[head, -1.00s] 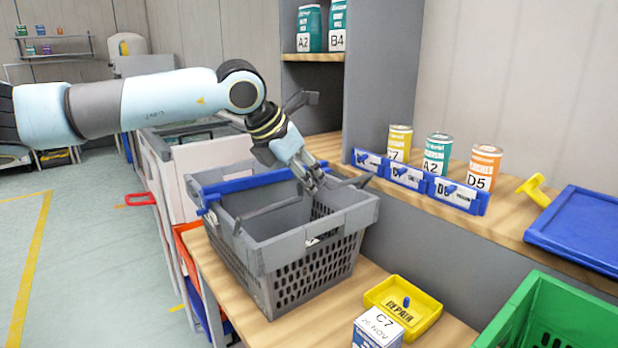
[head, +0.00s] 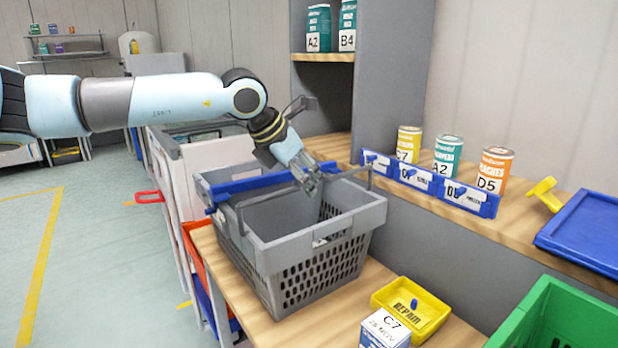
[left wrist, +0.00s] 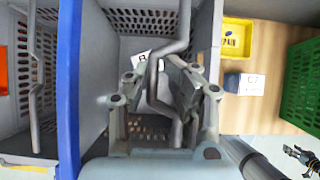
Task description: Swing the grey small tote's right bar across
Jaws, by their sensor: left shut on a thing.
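The grey small tote (head: 310,255) stands on the wooden bench, with perforated sides and an open top. A thin grey bar (head: 265,194) spans it, raised a little above the rim on its bent ends. My left gripper (head: 312,184) is over the tote's opening, shut on this bar. In the left wrist view the bar (left wrist: 183,25) runs lengthwise between the fingers of my left gripper (left wrist: 150,83), and the tote's inside (left wrist: 117,65) shows below. My right gripper (left wrist: 303,158) shows small at the lower right there; its opening is unclear.
A blue strip (head: 262,183) runs along the tote's far-left rim. A yellow tray (head: 428,318) and a C7 box (head: 385,330) sit right of the tote. A green crate (head: 560,318) is at lower right. A shelf with cans (head: 447,155) and blue label holders (head: 414,178) stands behind.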

